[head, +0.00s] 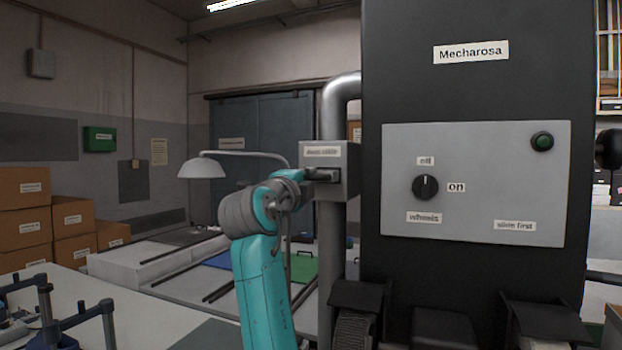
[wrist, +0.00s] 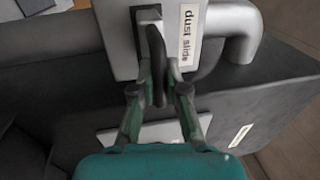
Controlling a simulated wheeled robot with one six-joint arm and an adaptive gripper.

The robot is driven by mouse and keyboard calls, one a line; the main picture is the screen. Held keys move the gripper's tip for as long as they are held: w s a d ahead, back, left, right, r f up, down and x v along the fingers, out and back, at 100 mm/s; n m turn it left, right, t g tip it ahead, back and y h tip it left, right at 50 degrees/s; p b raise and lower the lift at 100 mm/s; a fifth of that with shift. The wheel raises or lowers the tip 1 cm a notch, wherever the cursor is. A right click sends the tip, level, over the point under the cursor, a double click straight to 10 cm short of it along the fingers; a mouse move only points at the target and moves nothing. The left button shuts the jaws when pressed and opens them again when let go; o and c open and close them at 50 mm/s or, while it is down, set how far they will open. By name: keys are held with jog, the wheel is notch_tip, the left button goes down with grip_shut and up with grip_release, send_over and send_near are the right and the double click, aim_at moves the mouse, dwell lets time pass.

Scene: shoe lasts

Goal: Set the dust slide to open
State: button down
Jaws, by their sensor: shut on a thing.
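The dust slide is a grey box (head: 343,153) on the vertical metal pipe, left of the black machine, with a small label on its front. In the wrist view the box (wrist: 115,35) carries the label "dust slide" (wrist: 187,35). A dark looped handle (wrist: 157,55) stands out from a slot in it. My gripper (wrist: 158,92) is shut on this handle, one finger on each side. In the head view my gripper (head: 318,174) reaches the box from the left and covers part of the handle. The slide's exact position is hard to tell.
The black machine (head: 478,90) has a grey panel (head: 470,240) with a rotary knob (head: 426,187), its mark toward "off", and a green button (head: 542,141). The pipe (head: 331,240) runs below the box. A lamp (head: 203,168) stands left of my arm. Cardboard boxes (head: 25,188) are far left.

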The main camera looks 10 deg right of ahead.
jog(key=v, duration=0.5)
jog(key=shift+r, duration=0.35)
jog(key=c, duration=1.2)
grip_release()
jog(key=shift+s+a, duration=0.1)
jog(key=v, duration=1.2)
